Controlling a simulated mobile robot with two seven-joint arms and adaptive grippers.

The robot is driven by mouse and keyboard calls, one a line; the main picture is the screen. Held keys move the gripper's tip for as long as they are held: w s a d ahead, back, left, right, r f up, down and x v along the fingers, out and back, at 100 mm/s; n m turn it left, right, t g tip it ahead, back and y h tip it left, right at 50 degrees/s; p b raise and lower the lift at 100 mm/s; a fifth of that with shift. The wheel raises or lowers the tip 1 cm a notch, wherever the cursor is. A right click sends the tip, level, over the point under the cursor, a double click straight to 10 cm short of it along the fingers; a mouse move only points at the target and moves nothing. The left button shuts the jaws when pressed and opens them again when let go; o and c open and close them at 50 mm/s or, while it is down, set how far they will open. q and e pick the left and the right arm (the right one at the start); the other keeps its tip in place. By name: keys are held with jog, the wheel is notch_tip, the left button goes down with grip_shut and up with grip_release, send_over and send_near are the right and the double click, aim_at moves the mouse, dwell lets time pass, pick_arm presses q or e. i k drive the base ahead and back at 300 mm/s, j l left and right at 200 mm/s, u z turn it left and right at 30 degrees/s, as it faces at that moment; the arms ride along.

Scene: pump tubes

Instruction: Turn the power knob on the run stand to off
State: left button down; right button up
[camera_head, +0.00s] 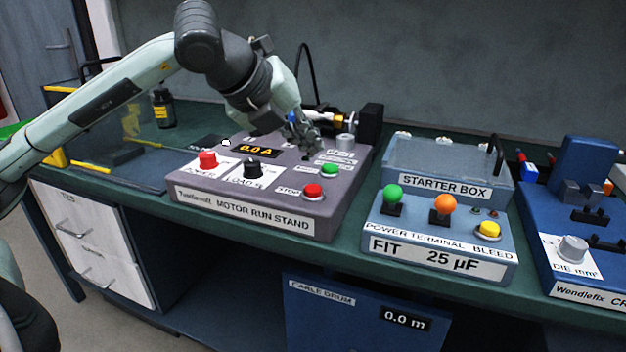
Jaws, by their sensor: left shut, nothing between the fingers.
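The motor run stand (332,205) is a grey box on the green bench. Its red power knob (208,159) sits at the front left of the top, on a white plate marked POWER. The knob's exact setting is too small to read. My left gripper (310,146) is shut and empty, over the back right part of the stand. It is behind and to the right of the power knob, clear of it. My right gripper is not in view.
The stand also has a black load knob (252,168), a red stop button (313,191), a green button (329,170) and a display reading 0.0 A (257,150). The starter box (440,240) is to the right. A dark bottle (163,110) stands at the back left.

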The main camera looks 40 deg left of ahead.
aim_at(209, 159)
jog(key=k+j, duration=0.1)
jog(key=k, duration=0.65)
jog(key=k+j, duration=0.1)
jog(key=k, duration=0.65)
